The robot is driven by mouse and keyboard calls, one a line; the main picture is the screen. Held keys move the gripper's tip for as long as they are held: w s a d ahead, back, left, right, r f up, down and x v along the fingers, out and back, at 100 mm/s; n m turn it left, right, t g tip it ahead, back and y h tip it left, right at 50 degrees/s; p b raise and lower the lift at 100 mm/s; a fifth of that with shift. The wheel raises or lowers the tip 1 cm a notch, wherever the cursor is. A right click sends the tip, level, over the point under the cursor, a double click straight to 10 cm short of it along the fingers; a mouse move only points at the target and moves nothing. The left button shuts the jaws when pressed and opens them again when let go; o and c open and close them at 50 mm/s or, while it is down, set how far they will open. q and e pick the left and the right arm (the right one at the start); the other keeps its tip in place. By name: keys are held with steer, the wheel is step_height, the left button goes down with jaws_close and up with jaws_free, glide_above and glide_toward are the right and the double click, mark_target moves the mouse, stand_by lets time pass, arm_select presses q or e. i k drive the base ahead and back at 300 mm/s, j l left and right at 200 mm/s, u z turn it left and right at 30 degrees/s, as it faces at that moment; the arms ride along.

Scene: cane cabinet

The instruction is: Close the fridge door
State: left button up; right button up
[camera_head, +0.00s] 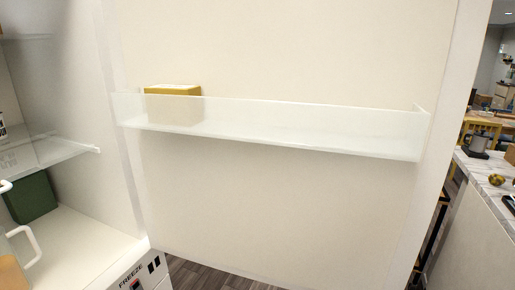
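The fridge door (290,210) stands open and fills the middle of the head view, its inner face towards me. A clear door shelf (300,125) runs across it and holds a yellow-topped box (172,103) at its left end. The fridge interior (75,225) is open to view on the left. The door's free edge (440,150) is on the right. Neither of my grippers is in view, and no arm shows.
Inside the fridge are a glass shelf (50,155), a dark green box (31,197) and a white handle-like shape (28,240). Right of the door is a marble-topped counter (480,175) with a grey pot (479,138). Wooden floor (200,277) shows below the door.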

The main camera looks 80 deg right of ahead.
mark_target(320, 157)
steer(key=z, duration=0.95)
steer(key=i+z, duration=0.1)
steer(key=z, duration=0.85)
steer(key=i+z, duration=0.1)
steer(key=z, duration=0.9)
steer(key=i+l, duration=0.1)
steer(key=l, duration=0.35)
steer(key=i+l, duration=0.1)
steer(key=l, duration=0.3)
steer(key=u, duration=0.05)
